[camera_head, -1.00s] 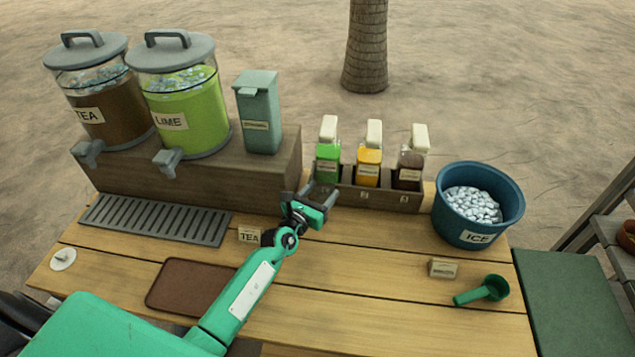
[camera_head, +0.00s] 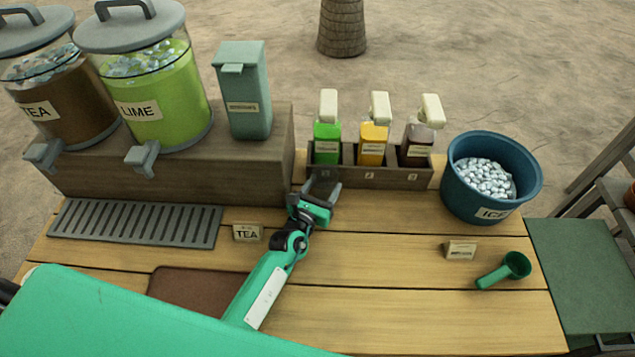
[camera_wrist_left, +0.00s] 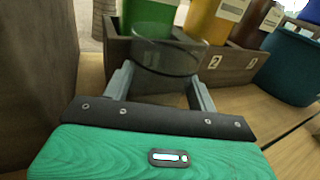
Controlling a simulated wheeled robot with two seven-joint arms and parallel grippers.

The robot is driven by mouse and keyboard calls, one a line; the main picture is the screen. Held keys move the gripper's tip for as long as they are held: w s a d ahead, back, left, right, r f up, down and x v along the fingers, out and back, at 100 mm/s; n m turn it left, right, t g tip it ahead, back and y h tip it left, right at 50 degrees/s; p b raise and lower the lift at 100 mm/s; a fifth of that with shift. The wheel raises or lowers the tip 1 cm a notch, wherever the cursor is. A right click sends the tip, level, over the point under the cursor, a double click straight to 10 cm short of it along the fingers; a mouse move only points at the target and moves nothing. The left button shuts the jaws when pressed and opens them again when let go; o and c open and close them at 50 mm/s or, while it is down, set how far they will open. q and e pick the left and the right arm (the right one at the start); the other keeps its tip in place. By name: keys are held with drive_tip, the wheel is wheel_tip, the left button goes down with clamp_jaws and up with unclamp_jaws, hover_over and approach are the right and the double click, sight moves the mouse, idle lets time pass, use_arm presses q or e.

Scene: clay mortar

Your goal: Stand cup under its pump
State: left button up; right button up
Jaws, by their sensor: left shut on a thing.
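My left gripper (camera_head: 319,200) is shut on a clear, see-through cup (camera_wrist_left: 165,57), with its two fingers on either side of it. The cup (camera_head: 324,184) looks upright and empty, in front of slot 1 of the pump rack (camera_head: 352,177). Three pump bottles stand in the rack: a green one (camera_head: 327,140), an orange one (camera_head: 373,140) and a dark brown one (camera_head: 417,145). The cup is just in front of the green bottle, under or near its white pump head (camera_head: 328,105). I cannot tell whether the cup's base touches the table. My right gripper is out of view.
A wooden riser (camera_head: 180,172) with tea and lime dispensers stands left of the cup. A drip grate (camera_head: 135,222), a TEA card (camera_head: 247,233) and a brown tray (camera_head: 195,287) lie nearer. A blue ice bucket (camera_head: 490,180) and green scoop (camera_head: 505,270) are right. The middle front table is clear.

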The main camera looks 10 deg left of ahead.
sight(321, 193)
use_arm(q)
drive_tip(key=shift+s+d+r, duration=0.1)
drive_tip(key=shift+d, duration=0.05)
drive_tip(key=shift+f, duration=0.2)
drive_tip(key=o, duration=0.9)
drive_tip(key=shift+o, duration=0.7)
drive_tip(key=shift+r, duration=0.4)
drive_tip(key=s, duration=0.2)
drive_tip(key=s+a, duration=0.1)
drive_tip(key=s, duration=0.2)
drive_tip(key=shift+s+f+b, duration=0.2)
drive_tip(key=shift+s+b, duration=0.1)
drive_tip(key=s, duration=0.2)
drive_tip(key=s+a, duration=0.1)
drive_tip(key=s, duration=0.2)
drive_tip(key=shift+s+r+b, duration=0.1)
drive_tip(key=shift+r+b, duration=0.05)
drive_tip(key=shift+b, duration=0.15)
drive_tip(key=shift+s+a, duration=0.15)
drive_tip(key=shift+s, duration=0.3)
drive_tip(key=shift+s+r, duration=0.1)
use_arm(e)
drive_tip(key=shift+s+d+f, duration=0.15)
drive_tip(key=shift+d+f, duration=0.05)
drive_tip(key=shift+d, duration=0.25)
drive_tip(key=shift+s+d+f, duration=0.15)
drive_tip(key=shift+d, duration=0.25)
